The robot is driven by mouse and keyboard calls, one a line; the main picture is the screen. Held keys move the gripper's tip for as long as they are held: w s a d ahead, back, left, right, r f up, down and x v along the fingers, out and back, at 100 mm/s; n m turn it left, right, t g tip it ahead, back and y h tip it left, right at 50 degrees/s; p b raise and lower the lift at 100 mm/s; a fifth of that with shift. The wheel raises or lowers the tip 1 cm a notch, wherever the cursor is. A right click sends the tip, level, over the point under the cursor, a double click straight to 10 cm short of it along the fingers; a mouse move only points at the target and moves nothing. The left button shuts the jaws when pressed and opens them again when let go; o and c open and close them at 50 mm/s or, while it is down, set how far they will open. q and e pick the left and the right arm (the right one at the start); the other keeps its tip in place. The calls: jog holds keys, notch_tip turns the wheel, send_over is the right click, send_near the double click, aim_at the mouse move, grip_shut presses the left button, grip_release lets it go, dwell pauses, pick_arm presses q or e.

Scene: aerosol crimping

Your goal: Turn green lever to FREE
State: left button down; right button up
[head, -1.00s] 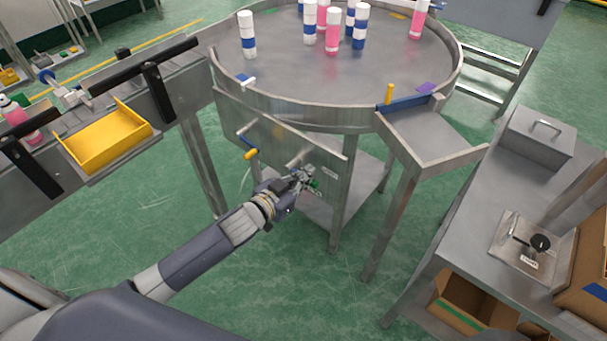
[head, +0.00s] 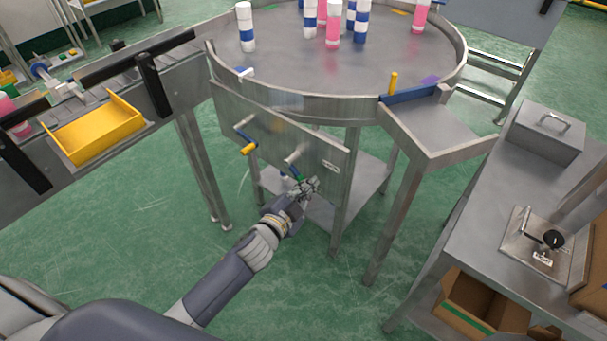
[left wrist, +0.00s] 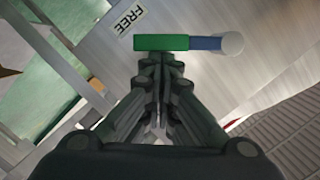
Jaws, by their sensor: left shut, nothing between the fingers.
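The green lever (head: 299,173) is on the metal side panel under the round table. The left wrist view shows its green handle (left wrist: 160,42), a blue section (left wrist: 207,43) and a round pale pivot (left wrist: 232,44). The FREE label (left wrist: 132,20) lies just beyond the handle's outer end. My left gripper (head: 308,185) is shut and empty. In the left wrist view its fingertips (left wrist: 160,60) are at the long edge of the green handle; whether they touch is unclear. My right gripper is not in view.
A yellow-handled lever (head: 248,149) is on the same panel, to the left. The round table (head: 290,75) carries several bottles above. Table legs (head: 345,210) stand close behind and right of my gripper. A yellow bin (head: 95,130) is at left, a workbench (head: 470,215) at right.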

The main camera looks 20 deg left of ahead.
pick_arm(q)
jog(key=w+a+f+m+b, duration=0.1)
jog(key=a+f+b, duration=0.1)
jog(key=f, duration=0.3)
jog(key=shift+w+a, duration=0.2)
jog(key=shift+a, duration=0.65)
jog(key=shift+f, duration=0.1)
dwell(0.4)
